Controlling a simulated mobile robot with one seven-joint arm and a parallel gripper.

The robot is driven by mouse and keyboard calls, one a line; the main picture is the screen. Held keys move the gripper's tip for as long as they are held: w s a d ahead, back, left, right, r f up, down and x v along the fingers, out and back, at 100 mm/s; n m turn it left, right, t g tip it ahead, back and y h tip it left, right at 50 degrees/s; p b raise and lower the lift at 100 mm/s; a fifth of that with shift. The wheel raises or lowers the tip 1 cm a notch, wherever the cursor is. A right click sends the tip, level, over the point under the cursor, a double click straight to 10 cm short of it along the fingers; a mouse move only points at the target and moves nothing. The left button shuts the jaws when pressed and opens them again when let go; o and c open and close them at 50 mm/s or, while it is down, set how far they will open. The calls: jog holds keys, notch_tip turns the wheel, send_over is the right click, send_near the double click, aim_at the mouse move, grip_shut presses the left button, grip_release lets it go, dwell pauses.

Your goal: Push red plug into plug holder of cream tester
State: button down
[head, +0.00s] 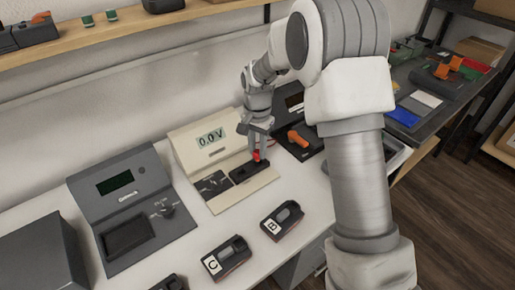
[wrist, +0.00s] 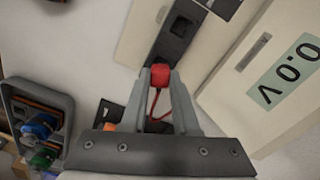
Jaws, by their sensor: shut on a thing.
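The cream tester (head: 190,137) stands on the white bench with its display reading 0.0 V; part of it also shows in the wrist view (wrist: 241,93). Its dark plug holder (head: 242,174) is at the right of its sloping base and appears in the wrist view (wrist: 181,30) beyond my fingertips. My gripper (head: 258,149) is shut on the red plug (head: 257,156) at the holder's far right end. In the wrist view the plug (wrist: 160,75) sits between the fingertips, with a red wire trailing back. I cannot tell whether the plug is seated.
A grey tester (head: 133,197) stands left of the cream one. A dark device with an orange part (head: 299,138) stands close on the right. Modules marked C (head: 227,258) and B (head: 282,220) lie in front. A shelf (head: 150,35) runs along the wall.

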jog(key=shift+f+b, duration=0.35)
jog(key=shift+f, duration=0.65)
dwell(2.0)
jog(key=shift+c, duration=1.5)
grip_release()
jog(key=shift+r, duration=0.25)
jog(key=shift+r+p, duration=1.1)
jog(key=shift+r, duration=0.05)
jog(key=shift+r, duration=0.2)
jog(key=shift+r+p, duration=2.4)
jog(key=shift+r, duration=0.6)
